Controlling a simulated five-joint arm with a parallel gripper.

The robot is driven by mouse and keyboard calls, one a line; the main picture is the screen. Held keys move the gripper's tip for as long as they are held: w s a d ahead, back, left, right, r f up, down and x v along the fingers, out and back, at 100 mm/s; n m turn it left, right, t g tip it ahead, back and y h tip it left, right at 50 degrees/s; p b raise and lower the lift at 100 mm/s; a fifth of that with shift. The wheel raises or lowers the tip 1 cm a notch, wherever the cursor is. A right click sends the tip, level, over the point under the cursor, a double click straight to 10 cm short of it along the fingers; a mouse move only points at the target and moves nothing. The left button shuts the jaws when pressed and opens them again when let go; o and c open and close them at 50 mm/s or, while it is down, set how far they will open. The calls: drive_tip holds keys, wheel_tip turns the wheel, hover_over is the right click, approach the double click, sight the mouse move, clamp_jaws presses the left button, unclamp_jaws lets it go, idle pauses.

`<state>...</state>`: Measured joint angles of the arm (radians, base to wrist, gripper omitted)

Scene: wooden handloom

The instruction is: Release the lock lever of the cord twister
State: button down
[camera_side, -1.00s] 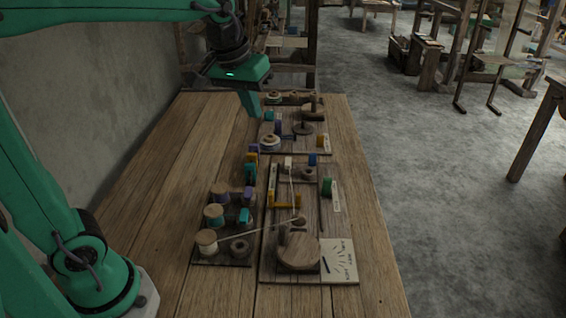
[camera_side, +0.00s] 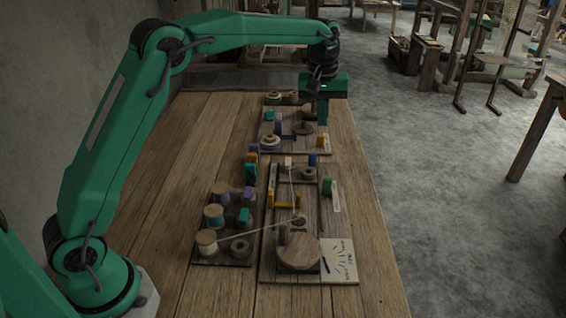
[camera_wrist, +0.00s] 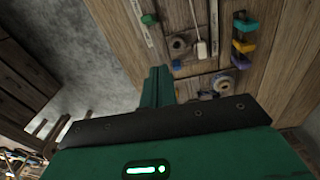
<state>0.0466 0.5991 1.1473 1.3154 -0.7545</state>
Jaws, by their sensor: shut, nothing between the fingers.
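My gripper (camera_side: 322,121) is shut and empty, pointing down at the right edge of the far board (camera_side: 295,150). Its shut fingers also show in the wrist view (camera_wrist: 158,72). The far board carries a dark round wooden piece (camera_side: 303,128), a purple block (camera_side: 278,127), an orange block (camera_side: 321,141) and a pale ring-topped spool (camera_side: 270,141). The nearer long board (camera_side: 268,262) carries a round wooden disc (camera_side: 298,253), a yellow bracket (camera_side: 287,198) and a green block (camera_side: 328,186). I cannot tell which part is the cord twister's lock lever. My fingers hide part of the far board.
A tray of thread spools (camera_side: 207,240) stands left of the near board, with a pale cord (camera_side: 252,231) running across to that board. A marked paper card (camera_side: 339,261) lies front right. The table's left side is clear.

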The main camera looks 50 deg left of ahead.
drive_tip(key=shift+n+g, duration=0.3)
drive_tip(key=shift+n, duration=0.1)
drive_tip(key=shift+w+d+f, duration=0.1)
drive_tip(key=shift+w+f, duration=0.6)
drive_tip(key=shift+f, duration=0.2)
drive_tip(key=shift+w+d+f, duration=0.1)
drive_tip(key=shift+w+f, duration=0.55)
drive_tip(key=shift+f, duration=0.2)
drive_tip(key=shift+f, duration=0.1)
hover_over(327, 187)
drive_tip(key=w+a, duration=0.3)
wheel_tip(327, 187, down, 10)
drive_tip(key=shift+s+d+f, duration=0.45)
drive_tip(key=shift+s+d, duration=0.25)
drive_tip(key=shift+s, duration=0.05)
